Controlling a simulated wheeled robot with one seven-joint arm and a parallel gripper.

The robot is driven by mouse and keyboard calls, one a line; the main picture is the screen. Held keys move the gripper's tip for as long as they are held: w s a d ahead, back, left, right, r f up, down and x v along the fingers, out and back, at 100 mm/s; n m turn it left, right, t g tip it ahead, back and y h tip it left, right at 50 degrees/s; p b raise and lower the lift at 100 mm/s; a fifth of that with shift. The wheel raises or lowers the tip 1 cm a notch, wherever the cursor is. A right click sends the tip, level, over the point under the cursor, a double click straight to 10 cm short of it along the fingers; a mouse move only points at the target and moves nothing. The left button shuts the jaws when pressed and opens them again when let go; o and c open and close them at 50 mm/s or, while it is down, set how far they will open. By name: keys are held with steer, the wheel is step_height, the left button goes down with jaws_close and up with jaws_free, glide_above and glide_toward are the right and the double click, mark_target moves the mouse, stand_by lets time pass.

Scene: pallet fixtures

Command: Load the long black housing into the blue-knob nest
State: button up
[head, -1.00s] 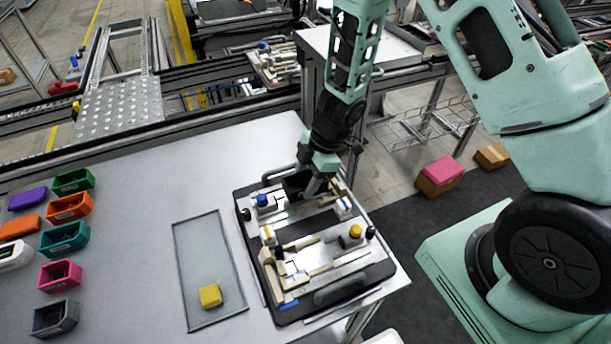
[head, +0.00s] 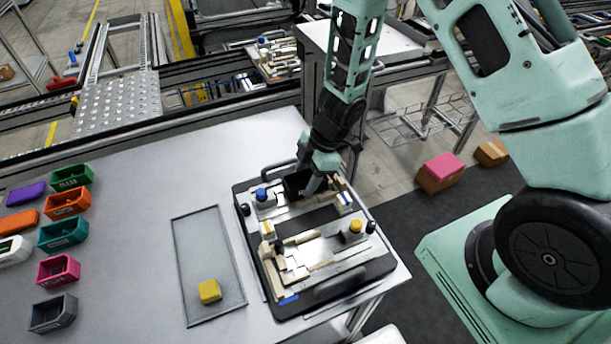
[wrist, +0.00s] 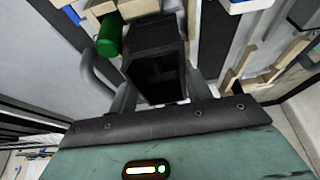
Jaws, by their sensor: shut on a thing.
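The long black housing (head: 296,184) is in my gripper (head: 314,184), over the far part of the pallet near the blue knob (head: 262,194). In the wrist view the black housing (wrist: 157,65) sits between the two fingers of my gripper (wrist: 160,98). The blue-knob nest around it is mostly hidden by the housing and the gripper. I cannot tell whether the housing touches the nest floor. The yellow knob (head: 356,226) stands at the near right of the same pallet (head: 350,284), beside another nest of pale blocks.
A flat tray (head: 181,262) with a yellow block (head: 209,290) lies left of the pallet. Several coloured bins, such as the orange bin (head: 68,204), line the table's left side. The table (head: 140,210) between is bare. A green cylinder (wrist: 109,36) shows beside the housing.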

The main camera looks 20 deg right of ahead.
steer(key=shift+f, duration=0.3)
steer(key=o, duration=1.1)
steer(key=shift+r, duration=0.1)
steer(key=p+v, duration=0.2)
steer(key=v, duration=1.5)
steer(key=shift+d+r, duration=0.1)
steer(key=shift+d, duration=0.05)
